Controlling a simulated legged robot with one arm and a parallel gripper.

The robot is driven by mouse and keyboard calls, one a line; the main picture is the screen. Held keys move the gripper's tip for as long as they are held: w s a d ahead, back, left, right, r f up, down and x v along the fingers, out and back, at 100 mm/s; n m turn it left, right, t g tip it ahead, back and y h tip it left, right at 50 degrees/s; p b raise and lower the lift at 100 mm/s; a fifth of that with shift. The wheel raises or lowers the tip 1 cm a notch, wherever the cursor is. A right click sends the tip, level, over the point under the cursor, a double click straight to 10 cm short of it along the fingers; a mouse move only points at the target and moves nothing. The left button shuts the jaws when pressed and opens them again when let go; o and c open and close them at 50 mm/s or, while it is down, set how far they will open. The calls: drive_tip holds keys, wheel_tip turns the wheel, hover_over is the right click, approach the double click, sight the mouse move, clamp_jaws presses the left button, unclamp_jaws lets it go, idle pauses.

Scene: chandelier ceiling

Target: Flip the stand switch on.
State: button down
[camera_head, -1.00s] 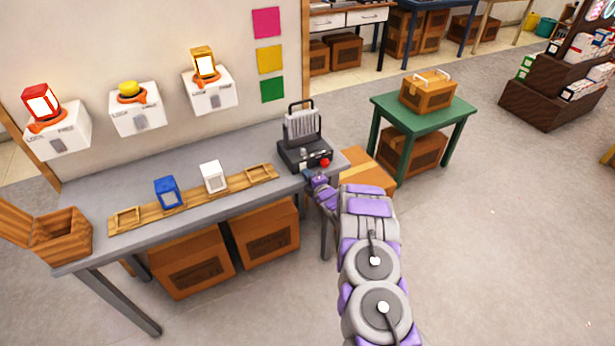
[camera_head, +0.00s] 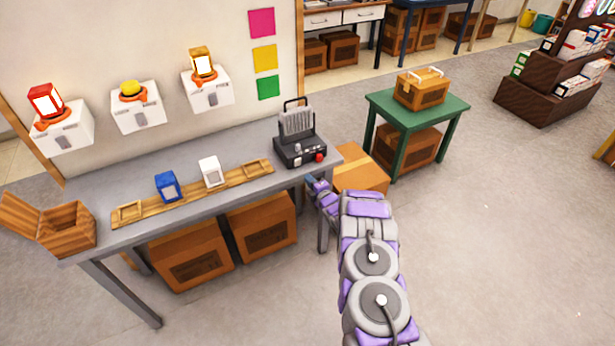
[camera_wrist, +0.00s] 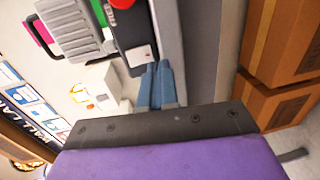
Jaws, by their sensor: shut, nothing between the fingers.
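A black-based stand (camera_head: 300,152) with a grey ribbed upright panel and a handle on top sits at the right end of the grey table. Its base carries a red knob (camera_head: 319,157) and a small silver toggle (camera_head: 297,147). The wrist view shows the ribbed panel (camera_wrist: 72,28), the red knob (camera_wrist: 122,3) at the top edge and a pale plate (camera_wrist: 140,56) on the base. My gripper (camera_head: 312,184) is just in front of the table edge, below the stand. Its blue fingers (camera_wrist: 158,68) are together and empty, close to the pale plate; contact cannot be told.
The grey table (camera_head: 235,172) holds a wooden rail (camera_head: 140,212) with a blue block (camera_head: 167,186) and a white block (camera_head: 210,171). Three white lock boxes hang on the wall. A cardboard box (camera_head: 360,172) and a green table (camera_head: 378,105) stand to the right. Open floor lies right.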

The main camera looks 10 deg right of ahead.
drive_tip(key=s+d+f+p, duration=0.1)
drive_tip(key=s+d+p, duration=0.1)
drive_tip(key=s, duration=0.5)
drive_tip(key=shift+s+d, duration=0.15)
drive_tip(key=shift+s, duration=0.25)
drive_tip(key=shift+a, duration=0.2)
